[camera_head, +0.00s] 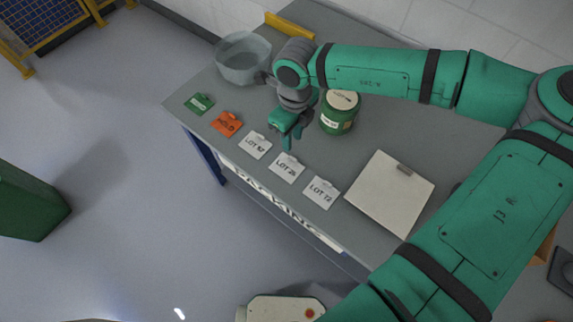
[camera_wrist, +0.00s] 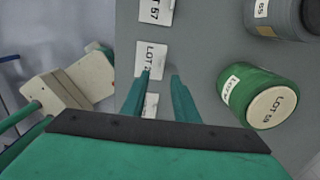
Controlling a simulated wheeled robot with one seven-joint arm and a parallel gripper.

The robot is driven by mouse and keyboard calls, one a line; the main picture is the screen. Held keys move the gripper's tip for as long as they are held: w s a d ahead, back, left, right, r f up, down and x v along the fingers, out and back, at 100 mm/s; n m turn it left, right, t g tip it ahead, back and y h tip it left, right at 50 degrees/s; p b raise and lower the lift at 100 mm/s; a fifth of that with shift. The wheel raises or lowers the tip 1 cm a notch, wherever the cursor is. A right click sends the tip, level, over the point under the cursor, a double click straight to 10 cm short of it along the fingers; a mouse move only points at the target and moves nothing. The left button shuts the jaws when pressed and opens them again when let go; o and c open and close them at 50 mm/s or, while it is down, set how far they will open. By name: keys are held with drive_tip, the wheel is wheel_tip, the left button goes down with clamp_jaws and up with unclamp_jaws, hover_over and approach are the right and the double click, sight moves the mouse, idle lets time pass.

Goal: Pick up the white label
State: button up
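Three white labels lie in a row on the grey table: one reading LOT 57 (camera_head: 254,146), a middle one (camera_head: 287,168), and a front one (camera_head: 321,192). In the wrist view, LOT 57 (camera_wrist: 155,12) is at the top and the middle label (camera_wrist: 151,58) lies just ahead of the left fingertip. The front label (camera_wrist: 150,106) is partly hidden behind the fingers. My gripper (camera_head: 290,141) hangs above the table just behind the white labels. Its green fingers are apart with nothing between them, seen also in the wrist view (camera_wrist: 161,76). Height above the labels is hard to tell.
An orange label (camera_head: 227,124) and a green label (camera_head: 199,104) continue the row. A translucent bowl (camera_head: 243,70) and a clipboard (camera_head: 391,192) are on the table.

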sight(294, 158)
drive_tip(key=shift+w+d+f, duration=0.1)
drive_tip(key=shift+d+f, duration=0.05)
drive_tip(key=shift+f, duration=2.55)
drive_tip(key=shift+w+d+f, duration=0.1)
drive_tip(key=shift+f, duration=2.55)
drive_tip(key=shift+d, duration=0.1)
clamp_jaws()
